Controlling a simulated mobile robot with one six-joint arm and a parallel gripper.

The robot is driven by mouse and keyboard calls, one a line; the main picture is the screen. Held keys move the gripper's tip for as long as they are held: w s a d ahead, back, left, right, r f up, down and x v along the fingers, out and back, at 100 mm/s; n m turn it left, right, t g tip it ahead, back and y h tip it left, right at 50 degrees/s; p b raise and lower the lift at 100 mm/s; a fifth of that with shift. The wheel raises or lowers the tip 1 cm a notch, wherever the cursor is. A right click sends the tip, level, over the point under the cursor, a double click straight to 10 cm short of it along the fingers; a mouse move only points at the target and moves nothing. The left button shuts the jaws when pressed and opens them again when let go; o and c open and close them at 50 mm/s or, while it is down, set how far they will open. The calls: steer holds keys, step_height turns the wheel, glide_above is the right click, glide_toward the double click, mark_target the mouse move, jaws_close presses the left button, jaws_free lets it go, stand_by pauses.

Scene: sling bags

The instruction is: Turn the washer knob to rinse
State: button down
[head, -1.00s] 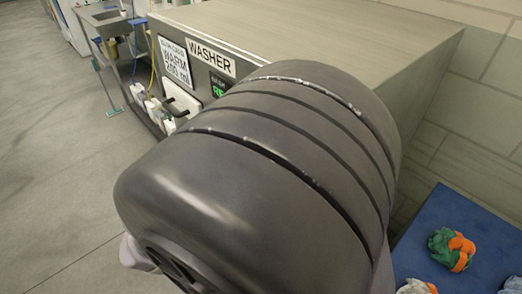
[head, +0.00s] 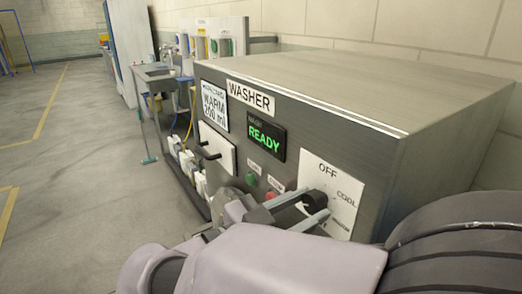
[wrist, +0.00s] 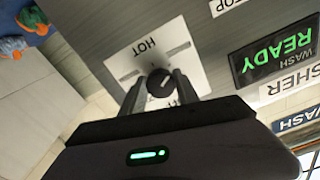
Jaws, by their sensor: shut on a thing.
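The washer (head: 450,88) is a grey box with a dark front panel. Its dark knob (head: 312,199) stands on a white dial plate (head: 347,190), where I read OFF and COOL; other labels are too small or covered. My gripper (head: 308,208) reaches the knob from the front, and its two fingers are shut on it. In the wrist view, the knob (wrist: 160,83) sits between both fingertips. The upside-down label HOT shows on the plate (wrist: 122,57) there. I cannot tell which label the knob points to.
A green READY display (head: 265,136), a green button (head: 251,178) and a red button (head: 270,195) sit left of the dial. A handled white drawer (head: 217,147) is further left. In the wrist view, a blue mat (wrist: 38,32) holds coloured bundles. Open floor lies at left.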

stand_by(0.4)
steer(key=c, duration=0.9)
jaws_free()
steer(key=p+v, duration=0.7)
steer(key=v, duration=1)
steer(key=shift+s+a+p, duration=0.15)
steer(key=shift+a+p, duration=0.05)
steer(key=shift+p, duration=0.15)
